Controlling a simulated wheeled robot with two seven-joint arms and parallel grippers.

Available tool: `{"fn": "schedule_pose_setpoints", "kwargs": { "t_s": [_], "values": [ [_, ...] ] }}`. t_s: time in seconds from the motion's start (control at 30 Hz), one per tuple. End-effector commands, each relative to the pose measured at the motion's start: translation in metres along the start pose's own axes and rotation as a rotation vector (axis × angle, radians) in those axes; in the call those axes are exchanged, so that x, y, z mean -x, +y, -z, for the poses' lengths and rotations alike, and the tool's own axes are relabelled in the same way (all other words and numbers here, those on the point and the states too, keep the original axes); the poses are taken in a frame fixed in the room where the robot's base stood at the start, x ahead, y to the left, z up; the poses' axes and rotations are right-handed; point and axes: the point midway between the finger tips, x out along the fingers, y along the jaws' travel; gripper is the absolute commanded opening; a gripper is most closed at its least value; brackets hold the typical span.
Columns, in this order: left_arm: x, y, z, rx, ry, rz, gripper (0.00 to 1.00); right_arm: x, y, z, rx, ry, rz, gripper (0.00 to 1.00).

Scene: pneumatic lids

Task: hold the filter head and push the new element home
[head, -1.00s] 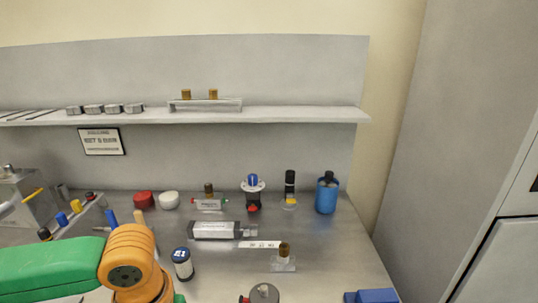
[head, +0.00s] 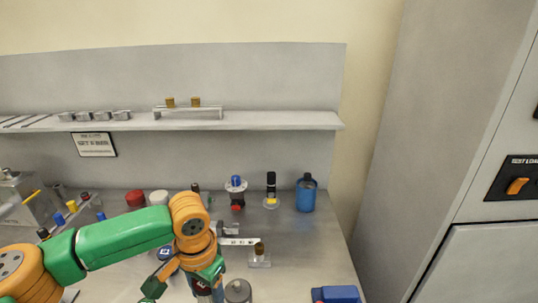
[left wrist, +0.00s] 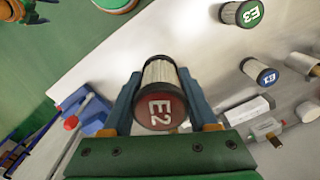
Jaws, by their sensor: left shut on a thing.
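My left gripper (left wrist: 158,100) is shut on a pleated filter element with a dark red cap marked E2 (left wrist: 160,108), a finger on each side of it. In the head view the left gripper (head: 205,284) is low at the front of the bench, and its arm hides part of the bench. A blue-capped element marked E1 (left wrist: 262,72) and a green-capped one marked E3 (left wrist: 242,13) show in the left wrist view, clear of the gripper. I cannot tell which thing is the filter head.
A grey round part (head: 238,291) stands just right of the gripper. A clear block with a brass top (head: 259,256) is behind it. A blue bottle (head: 306,194) stands at the back right, a blue object (head: 336,294) at the front right. A shelf (head: 250,121) runs above.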

Motion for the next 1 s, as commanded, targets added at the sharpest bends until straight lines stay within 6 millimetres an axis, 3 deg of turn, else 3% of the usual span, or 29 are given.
{"fn": "schedule_pose_setpoints", "kwargs": {
  "t_s": [0.2, 0.43, 0.63, 1.0],
  "values": [
    [0.015, -0.003, 0.049, -0.271, 0.006, 0.003, 0.04, -0.005, 0.004, -0.001, 0.002, -0.001, -0.006, 1.00],
    [0.028, -0.005, 0.083, -0.466, 0.012, 0.006, 0.04, -0.005, 0.005, -0.001, 0.002, -0.001, -0.008, 1.00],
    [0.033, -0.007, 0.095, -0.539, 0.014, 0.007, 0.04, -0.005, 0.006, -0.001, 0.002, -0.001, -0.009, 1.00],
    [0.034, -0.008, 0.097, -0.562, 0.012, 0.006, 0.04, -0.005, 0.006, -0.001, 0.002, -0.001, -0.010, 1.00]
  ]
}}
